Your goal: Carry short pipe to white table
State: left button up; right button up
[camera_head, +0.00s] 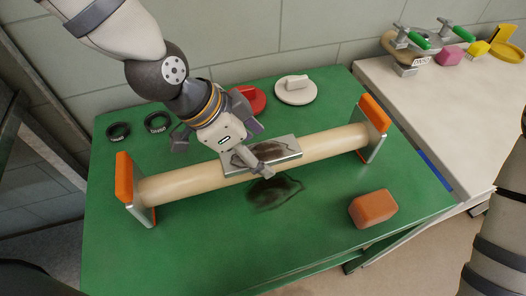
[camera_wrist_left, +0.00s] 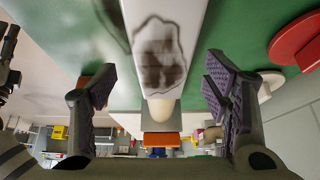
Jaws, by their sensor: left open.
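A cream pipe (camera_head: 188,183) lies across the green table (camera_head: 230,250) between two metal end brackets with orange pads. A grey boxy section (camera_head: 287,150) with a dark stain covers its middle. In the left wrist view the stained section (camera_wrist_left: 160,25) runs between my fingers, with the cream pipe end (camera_wrist_left: 161,108) beyond. My left gripper (camera_head: 222,152) is open above the stained section, its fingers spread to either side. Contact cannot be told. The white table (camera_head: 420,110) stands to the right.
An orange-brown block (camera_head: 373,208) lies at the front right of the green table, near a dark puddle (camera_head: 273,193). Two black rings (camera_head: 157,122), a red disc (camera_head: 249,99) and a white disc (camera_head: 296,91) lie behind the pipe. Green-handled valve parts (camera_head: 418,42) occupy the white table's far end.

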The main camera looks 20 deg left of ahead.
aim_at(270, 160)
pick_arm(q)
jog(key=x, duration=0.3)
jog(key=b+x, duration=0.1)
jog(key=x, duration=0.2)
jog(key=shift+s+a+f, duration=0.15)
jog(key=shift+a, duration=0.1)
jog(key=shift+d, duration=0.1)
jog(key=shift+c, duration=0.3)
jog(key=shift+w, duration=0.2)
grip_shut()
